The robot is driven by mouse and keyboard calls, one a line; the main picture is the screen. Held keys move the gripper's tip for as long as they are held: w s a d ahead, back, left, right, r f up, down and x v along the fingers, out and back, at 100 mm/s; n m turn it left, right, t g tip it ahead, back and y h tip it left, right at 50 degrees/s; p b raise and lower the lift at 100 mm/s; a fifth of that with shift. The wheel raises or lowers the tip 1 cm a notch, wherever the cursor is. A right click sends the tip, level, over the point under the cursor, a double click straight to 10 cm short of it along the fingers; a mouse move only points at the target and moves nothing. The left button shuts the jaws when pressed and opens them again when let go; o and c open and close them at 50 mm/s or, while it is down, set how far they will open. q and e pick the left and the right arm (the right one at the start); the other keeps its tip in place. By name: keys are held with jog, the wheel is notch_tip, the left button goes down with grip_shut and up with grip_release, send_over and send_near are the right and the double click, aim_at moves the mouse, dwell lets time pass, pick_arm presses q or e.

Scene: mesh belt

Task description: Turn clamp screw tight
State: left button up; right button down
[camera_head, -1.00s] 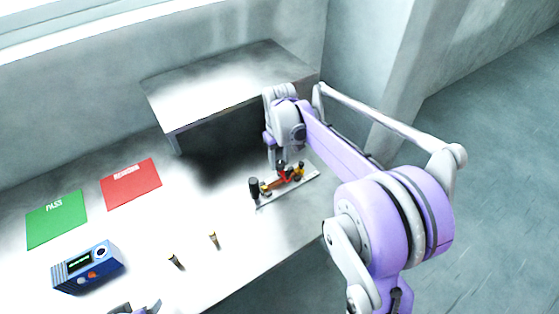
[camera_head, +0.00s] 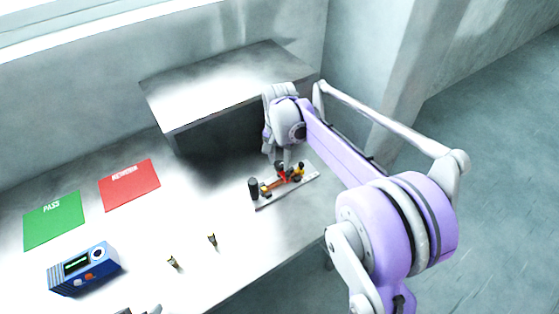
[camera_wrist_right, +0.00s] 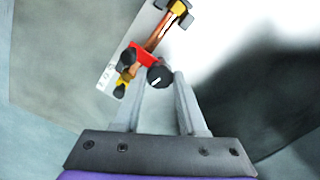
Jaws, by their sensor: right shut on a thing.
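The clamp fixture is a pale strip (camera_head: 262,205) on the right part of the table, carrying a red block (camera_head: 283,179), orange and yellow parts and a black post (camera_head: 253,188). In the right wrist view the clamp screw's round black knob (camera_wrist_right: 159,77) with a white mark sits at my fingertips, beside the red block (camera_wrist_right: 141,54). My right gripper (camera_head: 281,166) points down over the fixture, and it also shows in the right wrist view (camera_wrist_right: 160,92), shut on the knob. Only a sliver of what looks like my left gripper (camera_head: 140,310) shows at the bottom edge.
A grey raised shelf (camera_head: 225,85) stands behind the fixture. A green PASS mat (camera_head: 55,222), a red mat (camera_head: 130,187) and a blue meter (camera_head: 84,268) lie at the left. Two small brass pieces (camera_head: 173,263) (camera_head: 212,241) stand mid-table, with clear room around them.

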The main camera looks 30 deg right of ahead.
aim_at(279, 164)
pick_arm(q)
jog(key=shift+f, duration=0.3)
pick_arm(e)
jog(key=m, duration=0.6)
jog(key=shift+m, duration=0.3)
pick_arm(q)
jog(key=shift+s+f+b, duration=0.1)
jog(key=shift+f+b, duration=0.05)
jog(key=shift+b, duration=0.2)
pick_arm(e)
jog(key=m, duration=0.5)
jog(key=shift+m, duration=0.4)
jog(key=shift+c, duration=2.3)
grip_release()
pick_arm(q)
jog(key=shift+r+p, duration=0.4)
jog(key=shift+r, duration=0.05)
pick_arm(e)
notch_tip(279, 164, up, 11)
